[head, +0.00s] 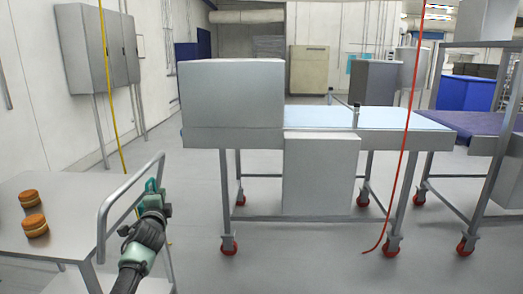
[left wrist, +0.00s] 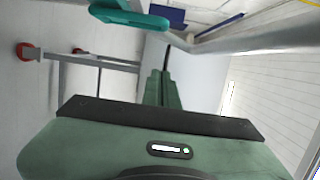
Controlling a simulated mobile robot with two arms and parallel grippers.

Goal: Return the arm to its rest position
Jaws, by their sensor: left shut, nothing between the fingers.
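My left gripper (head: 152,187) is in the lower left of the head view, beside the metal handle rail (head: 104,222) of a steel cart. Its fingers look closed, with nothing seen between them. I cannot tell whether it touches the rail. In the left wrist view the green gripper body fills the bottom, and the handle rail (left wrist: 262,38) crosses close by at the upper right. My right gripper is not in view.
The cart top (head: 75,190) carries two round filled cookies (head: 31,211). A steel conveyor machine (head: 232,95) on red wheels stands ahead. A yellow cable (head: 112,110) and a red cable (head: 405,140) hang down. Open floor lies between cart and machine.

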